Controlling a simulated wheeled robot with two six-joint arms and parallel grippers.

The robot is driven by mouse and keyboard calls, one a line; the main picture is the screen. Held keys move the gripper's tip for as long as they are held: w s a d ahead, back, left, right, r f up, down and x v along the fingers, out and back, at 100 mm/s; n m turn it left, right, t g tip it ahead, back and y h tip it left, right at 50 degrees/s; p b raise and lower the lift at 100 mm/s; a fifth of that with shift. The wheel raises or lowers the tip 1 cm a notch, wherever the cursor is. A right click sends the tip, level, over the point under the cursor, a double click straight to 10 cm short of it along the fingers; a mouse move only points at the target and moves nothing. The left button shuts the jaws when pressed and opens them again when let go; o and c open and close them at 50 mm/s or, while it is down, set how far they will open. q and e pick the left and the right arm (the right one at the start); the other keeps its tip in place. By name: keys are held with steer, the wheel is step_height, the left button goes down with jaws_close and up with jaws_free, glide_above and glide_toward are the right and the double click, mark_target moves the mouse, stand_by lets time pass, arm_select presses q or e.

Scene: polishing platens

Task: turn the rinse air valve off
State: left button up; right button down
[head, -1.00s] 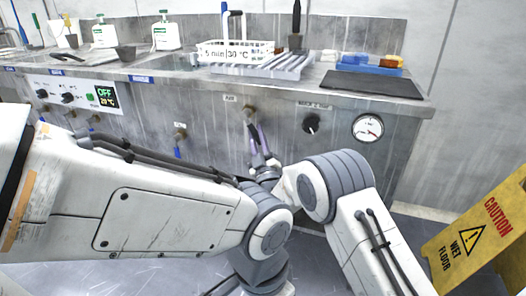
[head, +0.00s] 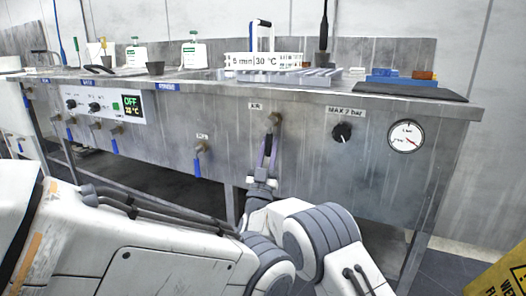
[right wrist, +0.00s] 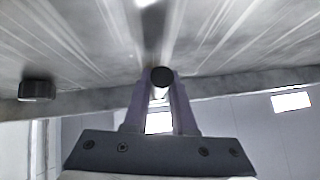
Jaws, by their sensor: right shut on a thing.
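The air valve (head: 275,119) is a brass-coloured fitting on the steel front panel, under a small "AIR" label (head: 256,106). My right gripper (head: 267,150) is at this valve, its purple-grey fingers pointing up, just below the fitting. It is shut on the valve's handle, which the fingers mostly hide in the head view. In the right wrist view the two fingers close around a dark round end (right wrist: 161,78) of the handle. The handle's exact angle cannot be told. My left gripper is not in view.
A black knob (head: 341,132) marked "MAX 2 bar" and a round gauge (head: 405,137) sit right of the valve. A valve with a blue handle (head: 197,166) hangs to its left. A control panel (head: 104,106) shows OFF. A yellow caution sign (head: 501,277) stands at lower right.

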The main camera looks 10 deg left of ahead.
steer(key=shift+a, duration=0.1)
stand_by(0.3)
steer(key=c, duration=0.7)
jaws_free()
steer(key=shift+h, duration=0.3)
steer(key=shift+c, duration=0.2)
steer(key=b+v, duration=0.4)
steer(key=v, duration=0.6)
steer(key=shift+s+b, duration=0.15)
steer(key=shift+b, duration=0.15)
steer(key=shift+f, duration=0.1)
